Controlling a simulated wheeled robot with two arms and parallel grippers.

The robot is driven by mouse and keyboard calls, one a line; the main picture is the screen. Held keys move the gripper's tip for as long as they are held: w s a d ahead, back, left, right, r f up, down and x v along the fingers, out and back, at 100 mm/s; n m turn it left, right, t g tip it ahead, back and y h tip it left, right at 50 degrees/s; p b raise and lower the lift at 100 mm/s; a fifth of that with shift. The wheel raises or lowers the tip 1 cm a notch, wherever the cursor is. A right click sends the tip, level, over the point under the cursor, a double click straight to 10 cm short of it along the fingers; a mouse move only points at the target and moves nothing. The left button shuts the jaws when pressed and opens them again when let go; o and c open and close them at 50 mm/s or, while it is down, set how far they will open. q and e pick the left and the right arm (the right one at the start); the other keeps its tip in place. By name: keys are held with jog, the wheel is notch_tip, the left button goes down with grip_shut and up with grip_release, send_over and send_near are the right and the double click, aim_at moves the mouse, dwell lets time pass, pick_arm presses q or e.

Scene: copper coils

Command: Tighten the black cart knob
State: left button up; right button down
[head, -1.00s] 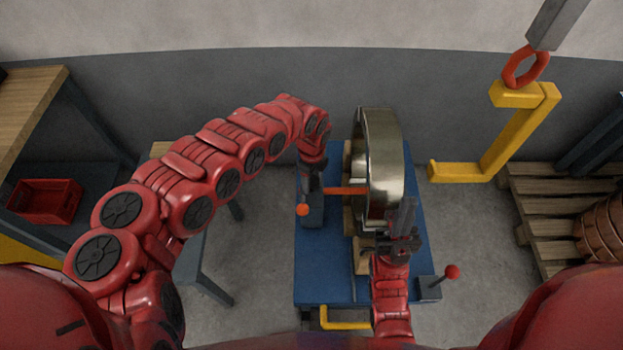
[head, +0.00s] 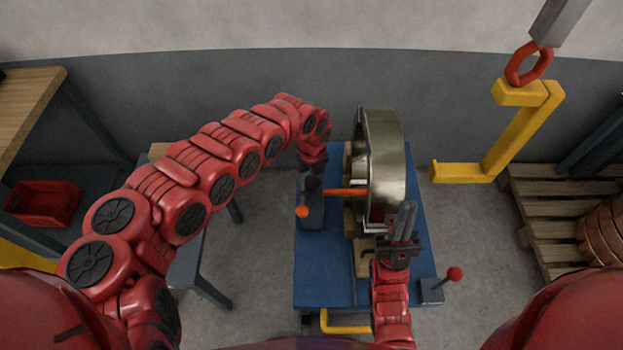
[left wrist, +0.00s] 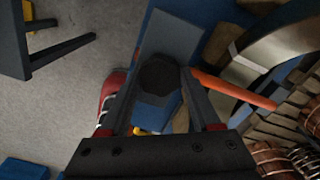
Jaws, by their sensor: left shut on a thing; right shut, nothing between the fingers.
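The black knob (left wrist: 159,75) sits on a grey block (left wrist: 178,36) on the blue cart (head: 325,272). My left gripper (left wrist: 160,84) is shut on the knob, one finger on each side of it. In the head view my left gripper (head: 312,178) reaches down onto the block from above, and the knob there is a small dark shape partly hidden by it. My right gripper (head: 405,222) is shut and empty, pointing up in front of the shiny metal coil (head: 400,160) near the cart's right side.
An orange rod (head: 345,191) runs from the block towards the coil. A red ball handle (head: 454,273) stands at the cart's right edge. A yellow hook (head: 505,140) hangs at the right above a wooden pallet (head: 545,205). A side table (head: 188,265) stands left of the cart.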

dwell(0.4)
pick_arm(q)
jog(key=o, duration=1.4)
jog(key=shift+c, duration=0.2)
jog(key=shift+r, duration=0.1)
notch_tip(320, 180, up, 8)
jog(key=shift+w, duration=0.15)
notch_tip(320, 180, up, 8)
jog(key=p, duration=0.5)
send_over(311, 181)
jog(key=shift+d+r, duration=0.1)
jog(key=shift+r, duration=0.5)
